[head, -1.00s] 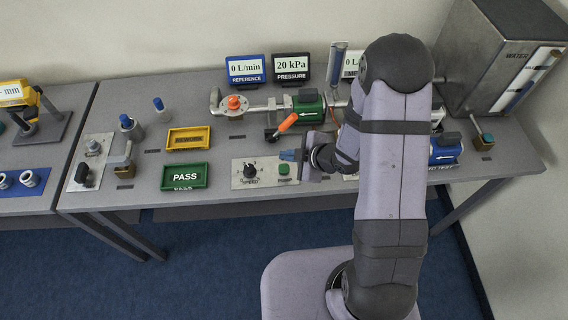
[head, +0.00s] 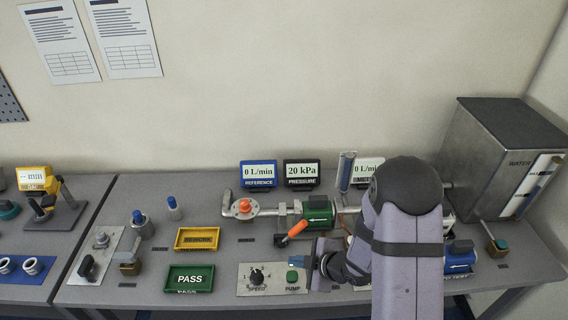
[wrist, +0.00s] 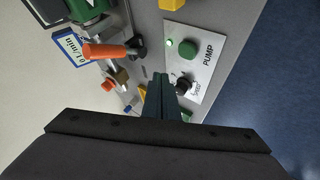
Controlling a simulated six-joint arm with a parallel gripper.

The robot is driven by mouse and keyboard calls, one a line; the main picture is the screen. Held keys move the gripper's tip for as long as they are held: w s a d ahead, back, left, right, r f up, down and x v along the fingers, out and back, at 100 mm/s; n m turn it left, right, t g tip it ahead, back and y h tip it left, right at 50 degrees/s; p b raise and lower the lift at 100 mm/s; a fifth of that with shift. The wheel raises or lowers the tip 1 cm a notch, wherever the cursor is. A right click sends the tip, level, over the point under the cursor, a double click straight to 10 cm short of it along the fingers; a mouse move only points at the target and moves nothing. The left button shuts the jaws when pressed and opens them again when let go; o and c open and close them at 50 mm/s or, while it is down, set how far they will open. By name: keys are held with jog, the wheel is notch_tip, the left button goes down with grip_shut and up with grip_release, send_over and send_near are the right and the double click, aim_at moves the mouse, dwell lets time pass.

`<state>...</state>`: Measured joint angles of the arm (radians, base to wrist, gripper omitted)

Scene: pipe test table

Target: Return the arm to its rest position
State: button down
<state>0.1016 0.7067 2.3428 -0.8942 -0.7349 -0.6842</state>
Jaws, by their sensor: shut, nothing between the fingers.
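My gripper (head: 318,265) is above the table (head: 215,229), just right of the green pump button (head: 292,276) in the head view. Its fingers are together and hold nothing. In the wrist view my gripper (wrist: 161,78) points past the pump panel (wrist: 200,62), with the green button (wrist: 187,49) to the right of its fingertips. My arm covers part of the right side of the table in the head view.
The orange-handled valve (head: 293,231) on the pipe line stands close behind my gripper. A green PASS tray (head: 189,279) and a yellow REWORK tray (head: 197,239) lie to the left. A grey water tank (head: 505,150) stands at the back right.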

jog(key=s+d+r+m+g+h+b, duration=0.1)
jog(key=s+d+r+m+h, duration=0.15)
jog(key=d+m, duration=0.2)
jog(key=s+d+r+m+g+h, duration=0.1)
jog(key=s+d+r+m+h, duration=0.1)
jog(key=d+m+h, duration=0.3)
jog(key=s+r+m+g, duration=0.2)
jog(key=s+m, duration=0.2)
jog(key=s, duration=0.3)
jog(key=s+r+m+g+y, duration=0.1)
jog(key=s+r+m+g, duration=0.2)
jog(key=s, duration=0.5)
jog(key=shift+a+m+b, duration=0.25)
jog(key=shift+m+b, duration=0.1)
jog(key=shift+b, duration=0.1)
